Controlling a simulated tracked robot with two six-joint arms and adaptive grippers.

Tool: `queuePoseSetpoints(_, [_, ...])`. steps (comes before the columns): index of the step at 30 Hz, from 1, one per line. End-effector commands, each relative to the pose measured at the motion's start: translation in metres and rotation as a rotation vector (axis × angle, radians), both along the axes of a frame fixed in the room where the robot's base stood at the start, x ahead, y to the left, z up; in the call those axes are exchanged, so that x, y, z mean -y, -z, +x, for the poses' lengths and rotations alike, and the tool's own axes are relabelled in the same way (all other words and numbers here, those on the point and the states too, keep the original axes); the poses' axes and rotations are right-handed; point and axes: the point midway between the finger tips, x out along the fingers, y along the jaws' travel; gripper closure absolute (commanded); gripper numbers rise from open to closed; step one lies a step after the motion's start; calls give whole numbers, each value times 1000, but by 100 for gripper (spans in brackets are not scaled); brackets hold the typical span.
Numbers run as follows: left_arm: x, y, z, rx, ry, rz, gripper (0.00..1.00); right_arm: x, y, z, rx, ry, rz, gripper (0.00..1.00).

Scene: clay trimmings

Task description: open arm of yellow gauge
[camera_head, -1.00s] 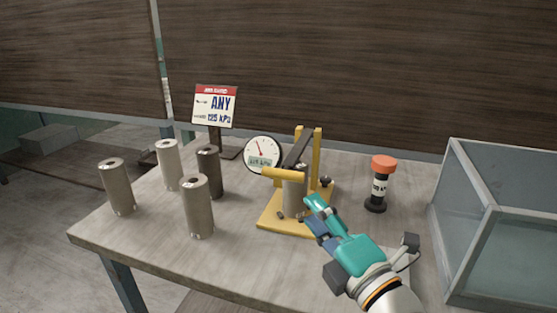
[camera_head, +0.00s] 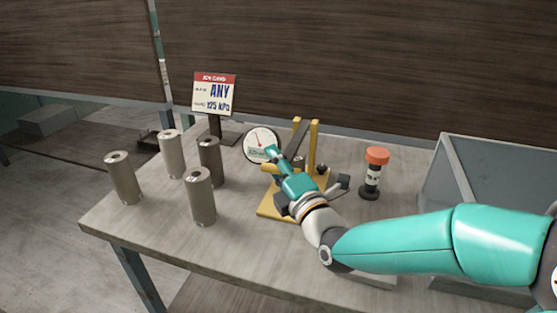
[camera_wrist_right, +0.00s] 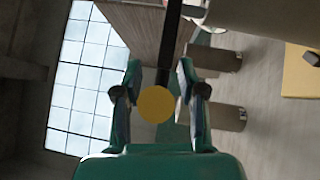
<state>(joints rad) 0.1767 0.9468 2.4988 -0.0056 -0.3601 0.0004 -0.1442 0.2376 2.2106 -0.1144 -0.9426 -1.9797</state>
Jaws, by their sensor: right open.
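The yellow gauge has a yellow base (camera_head: 268,210) and yellow uprights (camera_head: 314,145) with a dark arm (camera_head: 300,135) between them. Its round white dial (camera_head: 260,142) faces me. The end of its yellow handle (camera_head: 267,169) shows just left of my right gripper (camera_head: 276,158). In the right wrist view, the round yellow handle end (camera_wrist_right: 157,104) lies between the two spread fingers of my right gripper (camera_wrist_right: 158,92). They look apart from it. My gripper and wrist hide the middle of the gauge. My left gripper is not in view.
Several metallic cylinders (camera_head: 200,197) stand on the table (camera_head: 160,238) at the left. A sign (camera_head: 214,95) stands behind them. A grey open bin (camera_head: 440,180) is at the far right, partly behind my arm.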

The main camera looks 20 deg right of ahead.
Motion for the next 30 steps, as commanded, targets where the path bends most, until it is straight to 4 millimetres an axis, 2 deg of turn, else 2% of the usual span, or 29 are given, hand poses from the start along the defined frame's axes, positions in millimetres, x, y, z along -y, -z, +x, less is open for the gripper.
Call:
queuePoseSetpoints(8, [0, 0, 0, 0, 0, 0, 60, -1, 0, 1, 0, -1, 0, 61])
queuePoseSetpoints(15, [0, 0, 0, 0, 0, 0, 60, -1, 0, 1, 0, -1, 0, 100])
queuePoseSetpoints(22, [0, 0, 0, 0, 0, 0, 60, -1, 0, 1, 0, -1, -1, 100])
queuePoseSetpoints(23, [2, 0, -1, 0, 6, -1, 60, 15, 0, 0, 1, 10, -2, 100])
queuePoseSetpoints(24, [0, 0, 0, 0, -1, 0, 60, 7, 0, 1, 0, 3, -3, 100])
queuePoseSetpoints(30, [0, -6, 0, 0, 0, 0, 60, -3, -6, 3, -11, -5, 7, 100])
